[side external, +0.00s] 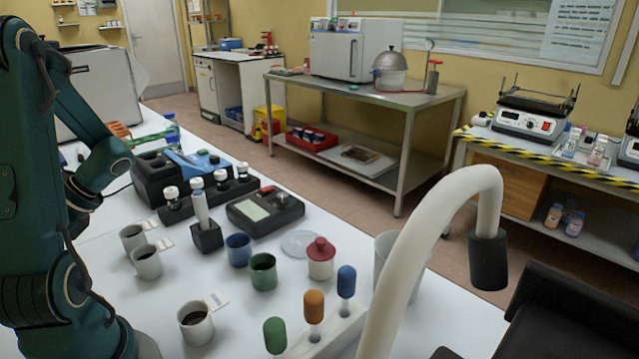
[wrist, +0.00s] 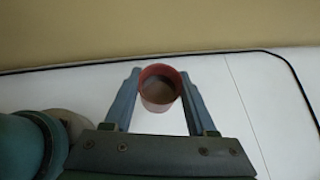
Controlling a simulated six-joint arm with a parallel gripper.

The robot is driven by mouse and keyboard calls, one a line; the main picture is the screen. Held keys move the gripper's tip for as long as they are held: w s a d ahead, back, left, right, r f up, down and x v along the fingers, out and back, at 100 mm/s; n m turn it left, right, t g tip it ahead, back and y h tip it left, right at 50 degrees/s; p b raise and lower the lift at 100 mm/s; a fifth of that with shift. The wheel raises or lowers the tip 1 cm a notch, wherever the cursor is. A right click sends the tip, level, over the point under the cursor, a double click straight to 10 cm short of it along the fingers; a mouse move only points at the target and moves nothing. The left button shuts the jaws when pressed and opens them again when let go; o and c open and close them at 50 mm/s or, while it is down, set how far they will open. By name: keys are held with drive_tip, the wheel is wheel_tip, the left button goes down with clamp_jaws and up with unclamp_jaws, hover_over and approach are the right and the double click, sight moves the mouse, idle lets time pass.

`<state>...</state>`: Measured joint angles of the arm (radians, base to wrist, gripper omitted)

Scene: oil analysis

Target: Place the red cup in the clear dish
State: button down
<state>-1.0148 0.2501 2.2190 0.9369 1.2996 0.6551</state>
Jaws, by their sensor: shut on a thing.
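The red cup (wrist: 160,89) shows in the wrist view, between the two blue-grey fingers of my gripper (wrist: 161,84). The fingers are shut on its sides. I look into its open top and see a brownish-grey inside; I cannot tell whether it holds liquid. The clear dish (side external: 300,243) lies flat on the white table in the side view, behind the green cup and beside a white jar with a red top. It looks empty. My gripper and the red cup do not show in the side view, so their distance from the dish cannot be told.
Around the dish stand a blue cup (side external: 239,249), a green cup (side external: 263,271), the red-topped jar (side external: 320,258) and a black instrument (side external: 265,212). Grey cups (side external: 146,261) stand to the left. Colored bulbs on a white rack (side external: 325,340) and a curved white pipe (side external: 430,225) stand in front.

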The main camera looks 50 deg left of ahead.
drive_tip(key=w+d+f+n+t+h, duration=0.2)
drive_tip(key=w+d+n+t+h, duration=0.2)
drive_tip(key=w+n+h, duration=0.45)
drive_tip(key=w+d+f+n+t+h, duration=0.1)
drive_tip(key=w+d+n+t+h, duration=0.35)
drive_tip(key=w+n, duration=0.55)
drive_tip(key=w+a+r+n+t+y, duration=0.1)
drive_tip(key=w+a+r+n+t, duration=0.3)
drive_tip(key=w, duration=0.5)
drive_tip(key=w+a+r+n+t+y, duration=0.1)
drive_tip(key=w+n+t, duration=0.5)
drive_tip(key=w, duration=0.4)
hover_over(302, 244)
wheel_tip(302, 244, down, 7)
drive_tip(key=shift+s+r, duration=0.1)
drive_tip(key=shift+r, duration=0.05)
drive_tip(key=shift+f, duration=2.1)
drive_tip(key=shift+f, duration=0.1)
